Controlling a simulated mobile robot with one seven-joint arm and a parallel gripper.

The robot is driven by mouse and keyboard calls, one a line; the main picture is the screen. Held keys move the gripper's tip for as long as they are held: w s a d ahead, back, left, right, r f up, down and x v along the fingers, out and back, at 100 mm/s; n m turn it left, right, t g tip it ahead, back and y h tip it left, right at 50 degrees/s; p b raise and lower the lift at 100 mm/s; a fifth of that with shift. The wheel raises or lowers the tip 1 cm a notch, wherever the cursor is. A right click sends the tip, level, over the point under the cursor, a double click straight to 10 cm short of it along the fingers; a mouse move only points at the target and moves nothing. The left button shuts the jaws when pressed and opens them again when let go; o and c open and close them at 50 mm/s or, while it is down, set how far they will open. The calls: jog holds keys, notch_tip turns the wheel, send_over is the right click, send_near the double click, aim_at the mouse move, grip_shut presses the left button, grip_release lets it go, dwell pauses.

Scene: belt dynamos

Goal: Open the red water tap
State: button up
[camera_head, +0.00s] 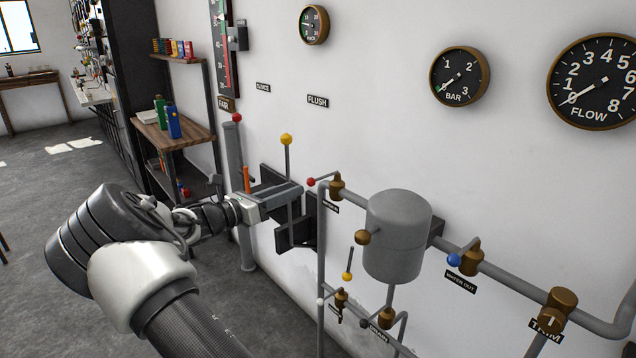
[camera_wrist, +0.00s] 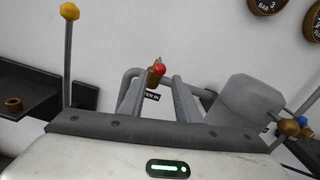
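The red water tap has a red ball knob (camera_head: 310,182) on a short lever at a brass valve (camera_head: 337,187) on the grey wall pipe. In the wrist view the red knob (camera_wrist: 159,69) appears between the ends of my two fingers, with the brass body behind it. A label partly reading "TER IN" shows just below. My gripper (camera_wrist: 156,84) is open, with nothing held. In the head view my gripper (camera_head: 299,188) is just left of the knob, pointing at it. I cannot tell whether a finger touches the knob.
A grey tank (camera_head: 398,235) hangs right of the tap. A yellow-topped rod (camera_head: 286,140) stands close to my gripper, before dark brackets (camera_head: 298,235) on the wall. A blue-knobbed tap (camera_head: 454,259) and a lower yellow-knobbed lever (camera_head: 347,276) are further right. The flow gauge (camera_head: 597,80) reads near zero.

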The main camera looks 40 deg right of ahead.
aim_at(315, 181)
jog(key=d, duration=0.3)
jog(key=d+b, duration=0.1)
jog(key=d, duration=0.3)
jog(key=w+d, duration=0.1)
jog(key=d, duration=0.3)
jog(key=shift+s, duration=0.1)
grip_shut()
